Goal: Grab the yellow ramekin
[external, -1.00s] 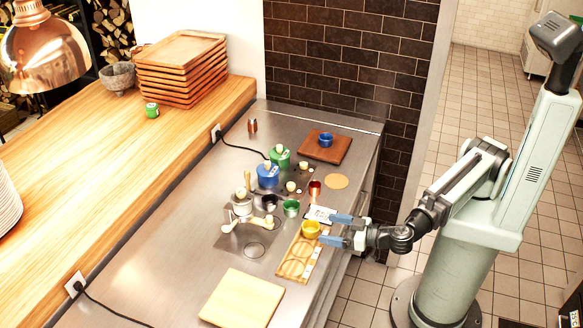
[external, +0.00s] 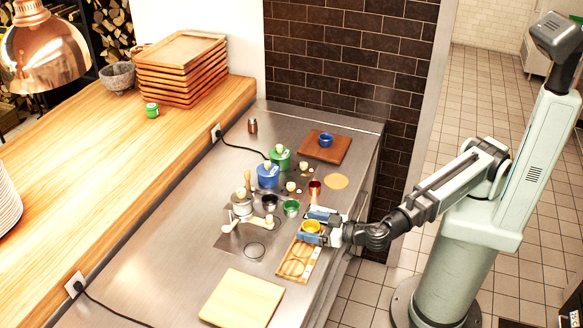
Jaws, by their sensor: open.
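The yellow ramekin (external: 311,227) sits at the far end of a light wooden holder (external: 294,264) with round recesses, near the counter's right edge. My gripper (external: 312,226) is open and reaches in from the right. One blue-tipped finger lies on the far side of the ramekin and the other on its near side, so the ramekin is between them. I cannot tell whether either finger touches it. The ramekin's lower part is partly hidden by the near finger.
A green ramekin (external: 291,208) and a copper-red cup (external: 315,188) stand just beyond the gripper. Blue (external: 267,175) and green (external: 280,157) pots stand farther left. A blue ramekin (external: 326,140) rests on a brown board (external: 325,151). A pale board (external: 241,299) lies nearer.

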